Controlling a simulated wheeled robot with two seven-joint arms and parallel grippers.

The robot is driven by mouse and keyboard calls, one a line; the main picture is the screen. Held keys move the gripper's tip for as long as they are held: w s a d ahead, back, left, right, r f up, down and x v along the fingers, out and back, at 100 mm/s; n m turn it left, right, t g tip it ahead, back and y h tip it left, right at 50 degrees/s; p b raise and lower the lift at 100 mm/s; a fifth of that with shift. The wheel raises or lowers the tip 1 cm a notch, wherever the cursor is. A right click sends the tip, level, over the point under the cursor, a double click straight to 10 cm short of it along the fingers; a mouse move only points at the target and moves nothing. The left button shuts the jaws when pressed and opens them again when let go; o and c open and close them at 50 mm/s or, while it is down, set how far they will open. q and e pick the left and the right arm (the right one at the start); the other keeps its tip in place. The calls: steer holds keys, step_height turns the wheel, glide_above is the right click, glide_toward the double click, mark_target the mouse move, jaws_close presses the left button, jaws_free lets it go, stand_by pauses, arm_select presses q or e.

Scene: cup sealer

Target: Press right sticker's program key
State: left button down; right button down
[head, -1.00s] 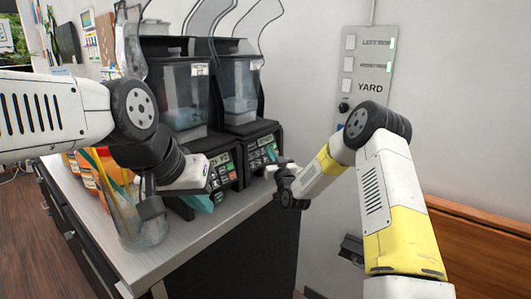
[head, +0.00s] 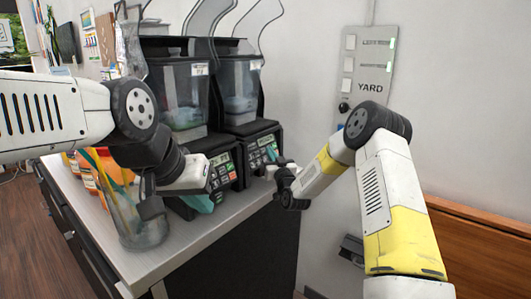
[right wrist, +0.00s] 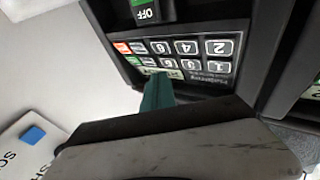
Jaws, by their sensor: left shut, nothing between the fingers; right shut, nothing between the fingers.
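The right sticker machine (head: 242,105) is black with a clear container and stands on the counter. Its front keypad (head: 262,150) faces my right arm. In the right wrist view, the keypad (right wrist: 195,55) shows numbered keys and a green-and-black OFF label (right wrist: 147,12). My right gripper (head: 271,155) is shut and empty at this keypad. Its teal fingertips (right wrist: 157,92) lie over the lower key row, beside the numbered keys; contact cannot be told. The label of the key there is partly hidden. My left gripper (head: 203,203) is shut and empty in front of the left machine (head: 185,100).
A clear jar (head: 143,230) with sticks stands near the counter's (head: 190,237) front edge, close to my left gripper. Orange containers (head: 82,170) stand behind it. A wall panel (head: 365,65) marked YARD hangs at right. A wooden bench (head: 480,250) is at right.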

steer(key=shift+a, duration=0.1)
stand_by(0.7)
steer(key=shift+w+a+f, duration=0.15)
steer(key=shift+w+a, duration=0.05)
steer(key=shift+a, duration=0.05)
steer(key=shift+w+a+f, duration=0.1)
steer(key=shift+w+a, duration=0.1)
steer(key=shift+a, duration=0.05)
stand_by(0.8)
steer(key=shift+d, duration=0.1)
steer(key=shift+s+d+r, duration=0.25)
steer(key=shift+s+d, duration=0.2)
steer(key=shift+d, duration=0.05)
stand_by(0.3)
steer(key=shift+s+d+r, duration=0.25)
steer(key=shift+s+d, duration=0.2)
steer(key=shift+d, duration=0.2)
steer(key=shift+s+d+r, duration=0.3)
steer(key=shift+s+d, duration=0.2)
steer(key=shift+d, duration=0.15)
steer(key=shift+s+d+r, duration=0.25)
steer(key=shift+s+d, duration=0.2)
steer(key=shift+d, duration=0.2)
